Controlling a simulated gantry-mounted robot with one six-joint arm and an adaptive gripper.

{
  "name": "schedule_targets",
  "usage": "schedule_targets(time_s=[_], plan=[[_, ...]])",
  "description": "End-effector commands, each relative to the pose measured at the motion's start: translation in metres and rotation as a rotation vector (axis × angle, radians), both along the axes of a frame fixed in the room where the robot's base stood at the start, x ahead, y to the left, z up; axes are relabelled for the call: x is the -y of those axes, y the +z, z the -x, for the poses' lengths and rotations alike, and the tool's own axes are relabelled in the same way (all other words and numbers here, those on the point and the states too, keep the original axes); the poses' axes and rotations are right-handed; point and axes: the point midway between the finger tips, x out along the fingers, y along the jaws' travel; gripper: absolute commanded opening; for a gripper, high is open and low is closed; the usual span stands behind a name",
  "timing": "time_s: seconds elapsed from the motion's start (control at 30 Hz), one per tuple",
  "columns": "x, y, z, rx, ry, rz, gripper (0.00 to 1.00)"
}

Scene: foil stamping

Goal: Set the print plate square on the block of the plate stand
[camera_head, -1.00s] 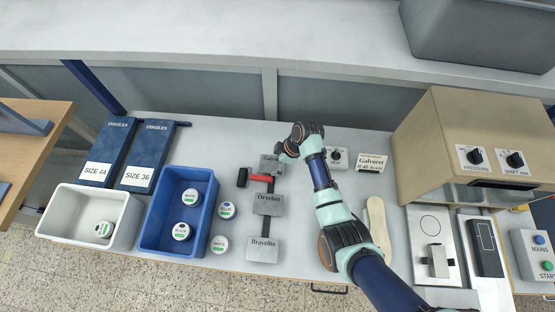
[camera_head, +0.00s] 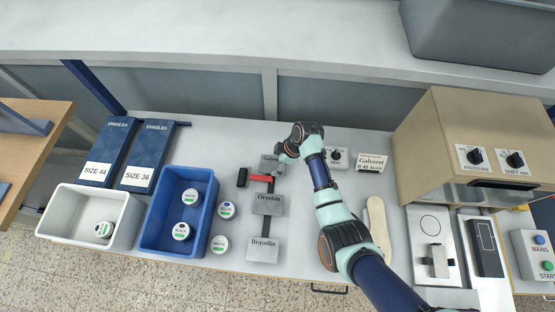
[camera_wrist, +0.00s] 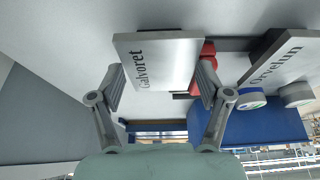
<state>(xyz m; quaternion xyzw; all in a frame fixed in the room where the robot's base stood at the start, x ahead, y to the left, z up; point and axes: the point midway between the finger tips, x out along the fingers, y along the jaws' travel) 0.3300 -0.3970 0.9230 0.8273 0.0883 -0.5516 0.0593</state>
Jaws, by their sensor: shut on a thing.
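The grey print plate marked Galvoret (camera_head: 268,164) is at the far end of the dark plate stand (camera_head: 271,186). In the wrist view the Galvoret plate (camera_wrist: 168,62) lies between my two fingers, which press on its side edges. My gripper (camera_head: 288,157) is shut on it; the fingers show clearly in the wrist view (camera_wrist: 162,88). A red part (camera_wrist: 205,57) shows beside the plate, near the right finger. The block under this plate is hidden, so I cannot tell whether the plate touches it or sits square.
Plates Orvelun (camera_head: 268,205) and Bravelho (camera_head: 263,249) sit nearer on the stand. A red and black handle (camera_head: 262,178) juts left. Left are lidded pots, a blue bin (camera_head: 147,235) and a white bin (camera_head: 51,225). A Galvoret card (camera_head: 372,162) and beige press (camera_head: 440,130) stand right.

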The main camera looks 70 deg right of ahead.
Motion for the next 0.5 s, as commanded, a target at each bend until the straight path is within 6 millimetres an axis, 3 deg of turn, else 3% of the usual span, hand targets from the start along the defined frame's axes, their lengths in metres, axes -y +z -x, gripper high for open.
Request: schedule_targets(time_s=[0.2, 0.23, 0.37, 0.5], plan=[[0.0006, -0.0007, -0.0005, 0.001, 0.000, 0.002, 0.12], [0.0006, -0.0007, -0.0005, 0.001, 0.000, 0.002, 0.79], [0.0005, -0.0007, -0.0004, 0.001, 0.001, 0.001, 1.00], [0.0003, -0.0010, -0.0002, 0.001, 0.000, 0.001, 1.00]])
